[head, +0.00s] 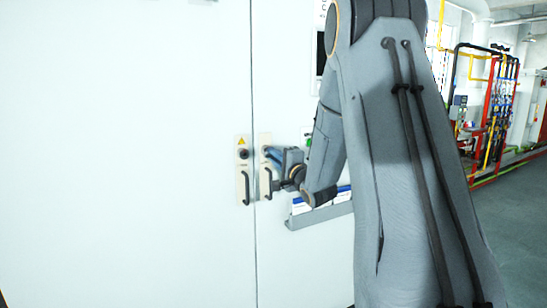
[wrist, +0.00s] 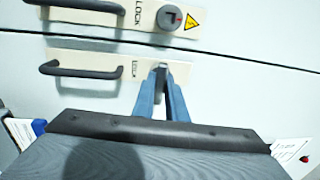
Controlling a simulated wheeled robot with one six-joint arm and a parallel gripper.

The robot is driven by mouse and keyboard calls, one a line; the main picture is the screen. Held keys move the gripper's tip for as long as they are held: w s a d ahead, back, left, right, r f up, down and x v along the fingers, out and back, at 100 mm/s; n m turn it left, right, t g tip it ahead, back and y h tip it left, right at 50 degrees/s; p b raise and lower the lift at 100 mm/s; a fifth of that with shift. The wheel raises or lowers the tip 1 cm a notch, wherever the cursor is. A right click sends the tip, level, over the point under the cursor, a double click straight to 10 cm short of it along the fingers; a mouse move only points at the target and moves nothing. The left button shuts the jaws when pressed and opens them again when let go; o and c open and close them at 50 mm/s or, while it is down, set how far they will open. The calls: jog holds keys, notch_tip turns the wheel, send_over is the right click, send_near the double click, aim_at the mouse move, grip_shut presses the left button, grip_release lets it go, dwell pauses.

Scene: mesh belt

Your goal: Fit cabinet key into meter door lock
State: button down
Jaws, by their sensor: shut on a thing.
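My gripper (head: 270,153) is at the top of the right door's beige lock plate (head: 258,148), above its black handle. In the wrist view my gripper's two blue fingers (wrist: 161,70) are closed on a small dark piece, the key (wrist: 160,84). Their tips meet this plate (wrist: 125,88) beside its LOCK label. The lock on this plate is hidden behind the fingertips and key. I cannot tell whether the key is inside it. The left door's plate (head: 243,170) has a round lock (wrist: 169,18) and a yellow warning triangle.
The black handles of the right plate (wrist: 80,70) and left plate (wrist: 85,5) stick out near my fingers. A grey document tray (head: 300,220) with papers hangs on the right door, below my wrist. Pipes and racks (head: 490,100) stand far right; the floor there is open.

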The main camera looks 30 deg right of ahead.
dwell(0.4)
jog(key=shift+s, duration=0.2)
jog(key=shift+s+d+p, duration=0.1)
jog(key=shift+s+p, duration=0.95)
jog(key=shift+s, duration=1.8)
